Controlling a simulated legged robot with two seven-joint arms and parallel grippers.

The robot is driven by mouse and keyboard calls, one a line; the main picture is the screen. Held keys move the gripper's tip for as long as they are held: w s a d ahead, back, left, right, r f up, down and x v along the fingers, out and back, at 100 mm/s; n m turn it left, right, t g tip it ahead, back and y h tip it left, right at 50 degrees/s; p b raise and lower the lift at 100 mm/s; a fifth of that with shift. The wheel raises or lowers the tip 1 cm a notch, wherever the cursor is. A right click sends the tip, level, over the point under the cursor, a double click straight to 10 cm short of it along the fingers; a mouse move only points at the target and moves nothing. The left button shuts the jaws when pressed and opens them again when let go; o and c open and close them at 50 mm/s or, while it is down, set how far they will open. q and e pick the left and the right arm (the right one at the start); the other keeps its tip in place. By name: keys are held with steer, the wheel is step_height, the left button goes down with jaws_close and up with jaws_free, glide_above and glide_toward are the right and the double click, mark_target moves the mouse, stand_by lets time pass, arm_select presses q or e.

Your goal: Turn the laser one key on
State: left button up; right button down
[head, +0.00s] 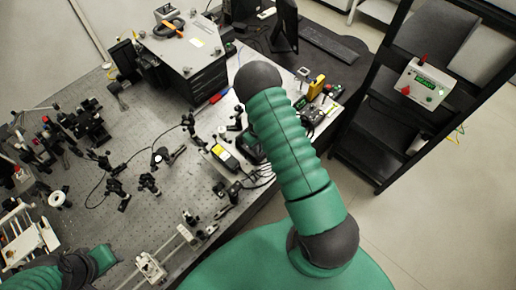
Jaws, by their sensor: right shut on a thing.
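My right arm (285,150) reaches up across the middle of the head view, with its dark elbow (258,80) near the bench's back right part. The right gripper is mostly hidden under this arm. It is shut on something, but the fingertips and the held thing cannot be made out. My left arm (75,268) shows at the lower left; its gripper is not in view. I cannot make out the laser one key or which way it is turned. A white control box (432,86) with a green display and red parts sits on the rack at the right.
The perforated optics bench (130,200) carries many small mounts. A yellow-and-black meter (225,157) lies left of my arm. Small instruments (316,112), one yellow, stand right of it. A large grey box (185,50) is at the back. A black rack (385,100) stands right.

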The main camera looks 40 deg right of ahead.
steer(key=m+b, duration=0.2)
steer(key=m, duration=0.1)
steer(key=shift+f+m, duration=0.1)
steer(key=shift+m, duration=0.2)
steer(key=m+b, duration=0.1)
steer(key=m, duration=0.4)
steer(key=shift+b, duration=0.4)
steer(key=m, duration=0.4)
steer(key=shift+b, duration=0.3)
steer(key=shift+m, duration=1.9)
steer(key=shift+w, duration=0.1)
steer(key=c, duration=1.6)
jaws_free()
